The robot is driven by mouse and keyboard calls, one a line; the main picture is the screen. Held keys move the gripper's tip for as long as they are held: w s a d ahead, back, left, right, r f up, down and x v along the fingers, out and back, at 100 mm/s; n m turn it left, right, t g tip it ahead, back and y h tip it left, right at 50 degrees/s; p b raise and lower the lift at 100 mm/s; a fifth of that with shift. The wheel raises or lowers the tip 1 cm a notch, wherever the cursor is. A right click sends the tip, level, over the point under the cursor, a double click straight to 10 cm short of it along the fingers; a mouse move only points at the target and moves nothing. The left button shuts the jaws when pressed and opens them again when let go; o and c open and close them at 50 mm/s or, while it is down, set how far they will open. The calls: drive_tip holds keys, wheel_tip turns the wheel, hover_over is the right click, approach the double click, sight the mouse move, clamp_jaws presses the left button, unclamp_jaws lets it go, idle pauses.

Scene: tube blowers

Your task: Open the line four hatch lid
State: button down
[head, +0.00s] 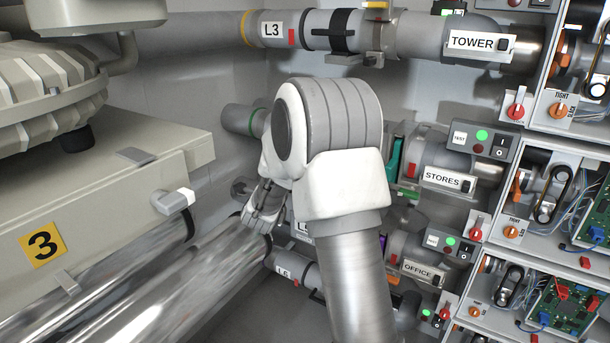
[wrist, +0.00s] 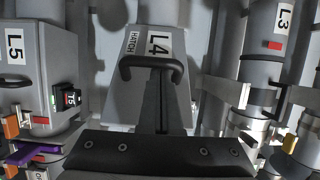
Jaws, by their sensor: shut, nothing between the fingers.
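The line four hatch lid (wrist: 122,100) is a grey plate marked L4 HATCH, upper middle in the wrist view. A black bar handle (wrist: 133,64) with bent ends runs across it below the label. My gripper (wrist: 162,78) is shut and empty, its fingers pointing up the picture at the handle. Their tips overlap the handle in the picture; I cannot tell whether they touch it. The lid seems down on its box, but its edges are partly hidden by my gripper. In the head view my gripper (head: 262,208) is left of my forearm, which hides the hatch.
The L3 pipe (wrist: 264,60) runs at the right of the wrist view, with clamps close by. The L5 box (wrist: 20,75) stands at the left. In the head view, a shiny pipe (head: 150,290) and machine 3 (head: 100,200) lie left of my arm, and control shelves (head: 560,145) right.

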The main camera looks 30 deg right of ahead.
drive_tip(key=w+a+b, duration=0.3)
drive_tip(key=w+a, duration=0.2)
drive_tip(key=a, duration=0.1)
drive_tip(key=shift+w+a+b, duration=0.3)
drive_tip(key=shift+w+b, duration=0.05)
drive_tip(key=shift+b, duration=0.05)
idle(0.4)
